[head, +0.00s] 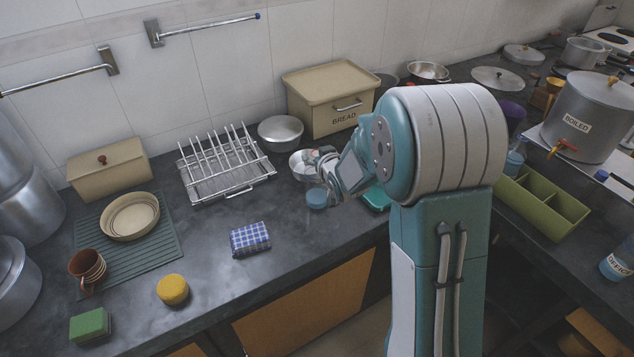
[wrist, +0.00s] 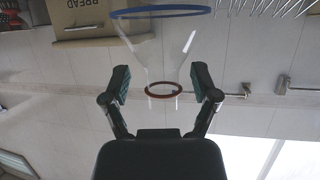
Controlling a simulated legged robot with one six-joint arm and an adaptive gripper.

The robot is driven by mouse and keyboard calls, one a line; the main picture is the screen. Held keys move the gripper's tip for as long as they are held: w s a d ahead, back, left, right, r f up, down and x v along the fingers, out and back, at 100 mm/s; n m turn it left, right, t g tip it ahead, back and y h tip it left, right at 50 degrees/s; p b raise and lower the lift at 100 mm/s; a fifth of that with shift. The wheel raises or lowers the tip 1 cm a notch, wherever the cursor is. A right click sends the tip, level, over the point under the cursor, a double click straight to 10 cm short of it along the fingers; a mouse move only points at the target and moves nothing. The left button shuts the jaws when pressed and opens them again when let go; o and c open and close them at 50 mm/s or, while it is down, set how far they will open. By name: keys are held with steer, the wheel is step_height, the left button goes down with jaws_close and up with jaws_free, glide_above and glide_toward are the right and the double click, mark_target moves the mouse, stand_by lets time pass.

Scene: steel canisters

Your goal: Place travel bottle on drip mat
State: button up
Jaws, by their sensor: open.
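The drip mat looks to be the dark green ribbed mat (head: 165,262) at the left of the counter. A cream bowl (head: 130,215) and a brown mug (head: 88,268) stand on it. A clear vessel (head: 317,197), bluish low down, stands beneath my gripper (head: 328,160); it may be the travel bottle. In the wrist view, a see-through body (wrist: 163,45) with a blue rim and a red ring at its narrow end shows between and beyond the fingers. My gripper (wrist: 160,82) is open, a finger either side of the red ring, with no clear contact.
A wire dish rack (head: 225,168), a metal pot (head: 280,132) and a bread box (head: 330,95) stand along the wall. A checked cloth (head: 250,239) and a yellow round item (head: 172,289) lie towards the front. Blue bottles (head: 516,157) (head: 616,264) stand at the right.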

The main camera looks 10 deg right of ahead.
steer(key=shift+w, duration=0.1)
steer(key=shift+a, duration=0.3)
jaws_close()
steer(key=shift+d+f, duration=0.1)
